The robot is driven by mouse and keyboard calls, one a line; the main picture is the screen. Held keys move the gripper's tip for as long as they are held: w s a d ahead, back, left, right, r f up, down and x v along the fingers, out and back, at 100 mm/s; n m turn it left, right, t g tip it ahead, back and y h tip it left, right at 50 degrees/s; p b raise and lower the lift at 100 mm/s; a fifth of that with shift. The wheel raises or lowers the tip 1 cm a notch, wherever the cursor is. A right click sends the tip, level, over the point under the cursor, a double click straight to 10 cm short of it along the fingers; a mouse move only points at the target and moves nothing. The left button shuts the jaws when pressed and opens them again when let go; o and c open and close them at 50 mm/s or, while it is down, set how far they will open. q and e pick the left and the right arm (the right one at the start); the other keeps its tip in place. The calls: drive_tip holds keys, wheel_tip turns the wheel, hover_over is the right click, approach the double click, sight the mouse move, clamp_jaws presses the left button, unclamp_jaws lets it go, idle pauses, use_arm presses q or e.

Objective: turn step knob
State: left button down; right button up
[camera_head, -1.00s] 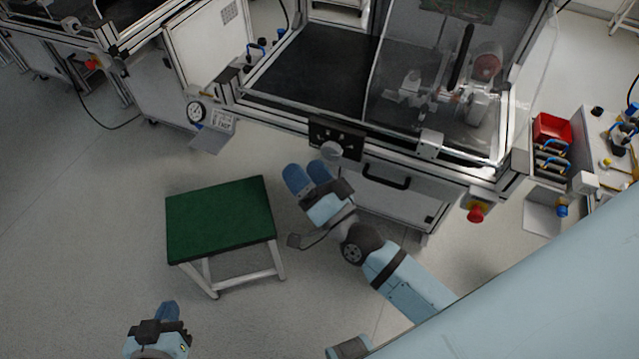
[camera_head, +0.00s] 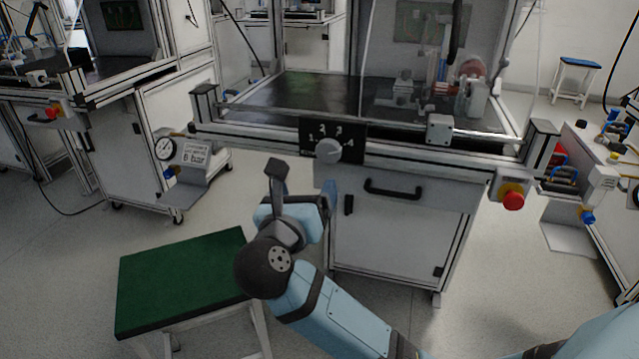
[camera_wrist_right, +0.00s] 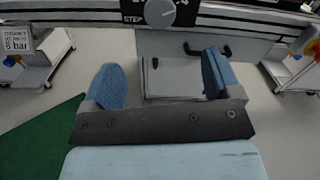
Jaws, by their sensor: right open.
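The step knob (camera_head: 328,151) is a round grey dial on a black panel (camera_head: 352,152) with numbers around it, on the front rail of the test bench. My left gripper is not in view.
A drawer handle (camera_head: 394,189) is below the rail, right of my gripper. A red emergency button (camera_head: 513,200) is at the bench's right corner. A green-topped stool (camera_head: 185,275) stands at lower left. A gauge (camera_head: 165,149) is on the left.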

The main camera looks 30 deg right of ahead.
sight(327, 153)
drive_tip(key=b+x, duration=0.1)
drive_tip(key=x, duration=0.3)
drive_tip(key=b+x, duration=0.1)
drive_tip(key=x, duration=0.3)
drive_tip(key=b+x, duration=0.2)
drive_tip(key=x, duration=0.2)
drive_tip(key=shift+w+f, duration=0.1)
drive_tip(key=shift+f, duration=0.2)
drive_tip(key=shift+x, duration=0.85)
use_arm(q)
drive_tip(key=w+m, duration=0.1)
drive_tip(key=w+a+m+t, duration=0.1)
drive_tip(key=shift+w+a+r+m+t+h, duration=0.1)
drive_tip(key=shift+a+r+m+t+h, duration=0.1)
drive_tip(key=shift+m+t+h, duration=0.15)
use_arm(e)
drive_tip(key=shift+r, duration=0.1)
